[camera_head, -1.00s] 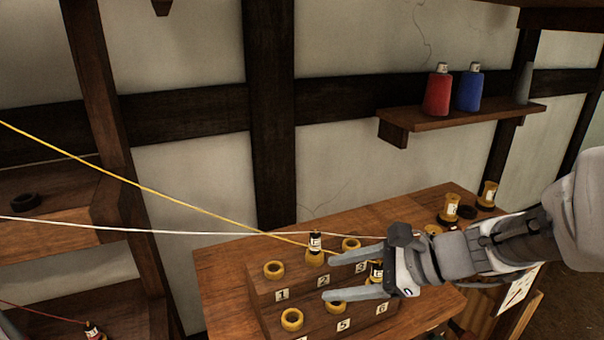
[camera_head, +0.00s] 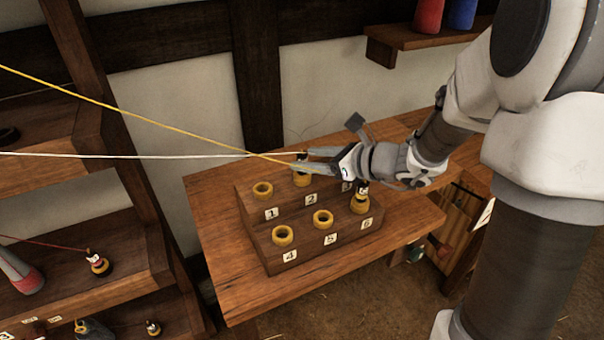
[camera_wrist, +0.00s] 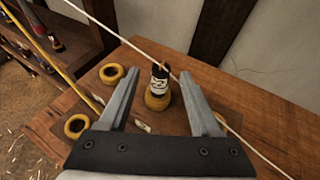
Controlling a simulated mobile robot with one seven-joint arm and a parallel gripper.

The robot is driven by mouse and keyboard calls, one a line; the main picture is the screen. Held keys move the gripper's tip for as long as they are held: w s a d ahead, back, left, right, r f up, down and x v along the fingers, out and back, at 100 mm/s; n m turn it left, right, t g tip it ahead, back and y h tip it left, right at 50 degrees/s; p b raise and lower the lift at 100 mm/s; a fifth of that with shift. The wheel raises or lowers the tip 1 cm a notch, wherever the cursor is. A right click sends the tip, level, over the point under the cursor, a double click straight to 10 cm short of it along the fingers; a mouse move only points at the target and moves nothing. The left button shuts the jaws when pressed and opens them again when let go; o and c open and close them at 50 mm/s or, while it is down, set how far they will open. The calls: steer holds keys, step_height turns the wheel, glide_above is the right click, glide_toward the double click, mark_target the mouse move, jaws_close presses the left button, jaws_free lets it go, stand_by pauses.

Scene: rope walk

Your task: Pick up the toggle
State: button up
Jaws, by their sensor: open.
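In the wrist view, the toggle shows between the two fingers (camera_wrist: 161,58); I see no contact. A similar toggle (camera_head: 362,188) stands in the ring at slot 6.
Empty yellow rings sit at slots 1 (camera_head: 263,189), 4 (camera_head: 283,236) and 5 (camera_head: 323,219). A white cord (camera_head: 130,155) and a yellow cord (camera_head: 130,115) run from the left towards my gripper. Shelves with a red-corded toggle (camera_head: 98,263) stand at left.

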steer(key=shift+f+b+x, duration=0.2)
steer(key=shift+x, duration=1.3)
steer(key=shift+f+b+x, duration=0.2)
steer(key=shift+x, duration=1.25)
steer(key=shift+d, duration=0.2)
jaws_close()
